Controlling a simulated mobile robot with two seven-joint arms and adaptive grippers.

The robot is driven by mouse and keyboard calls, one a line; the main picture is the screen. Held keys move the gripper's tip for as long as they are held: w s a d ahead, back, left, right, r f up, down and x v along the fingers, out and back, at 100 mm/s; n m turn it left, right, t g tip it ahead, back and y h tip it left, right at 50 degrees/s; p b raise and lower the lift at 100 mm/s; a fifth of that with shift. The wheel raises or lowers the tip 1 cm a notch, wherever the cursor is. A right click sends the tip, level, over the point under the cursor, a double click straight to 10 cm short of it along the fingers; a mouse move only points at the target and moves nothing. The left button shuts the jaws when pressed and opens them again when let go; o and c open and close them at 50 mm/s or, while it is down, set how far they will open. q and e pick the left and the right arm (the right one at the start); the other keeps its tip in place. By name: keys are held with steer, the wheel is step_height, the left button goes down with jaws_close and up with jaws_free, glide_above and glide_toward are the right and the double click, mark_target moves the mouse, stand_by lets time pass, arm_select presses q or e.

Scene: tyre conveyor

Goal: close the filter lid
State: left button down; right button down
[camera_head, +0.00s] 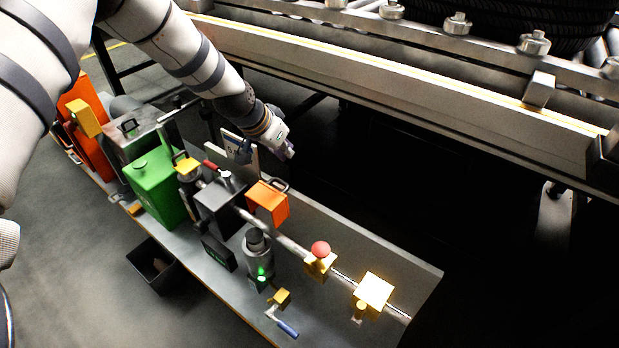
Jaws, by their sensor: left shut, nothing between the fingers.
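My left gripper (287,150) is shut and empty above the back edge of the bench, behind an orange box (267,203) with a dark handle on top. I cannot tell for sure which part is the filter lid. A grey cylinder (259,253) with a dark cap and a green light stands on the bench in front of the orange box; its cap looks seated. A dark box (220,203) with a red-handled lever stands left of the orange box. The gripper is apart from these things. My right gripper is not in view.
The grey bench (190,262) also holds a green canister (155,188), a red button (320,248) on a yellow block, a yellow box (374,290) and a blue-handled crank (288,328). A pipe runs along it. The conveyor rail (400,85) with a tyre lies behind.

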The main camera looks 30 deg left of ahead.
arm_select(q)
steer(key=x, duration=0.3)
steer(key=b+x, duration=0.1)
steer(key=x, duration=0.2)
steer(key=b+x, duration=0.1)
steer(key=x, duration=0.2)
steer(key=shift+s+a+f, duration=0.2)
steer(key=shift+s+f, duration=0.05)
steer(key=shift+s, duration=0.2)
steer(key=s, duration=0.3)
steer(key=shift+r+p, duration=0.2)
steer(key=shift+p, duration=0.15)
steer(key=shift+s, duration=0.1)
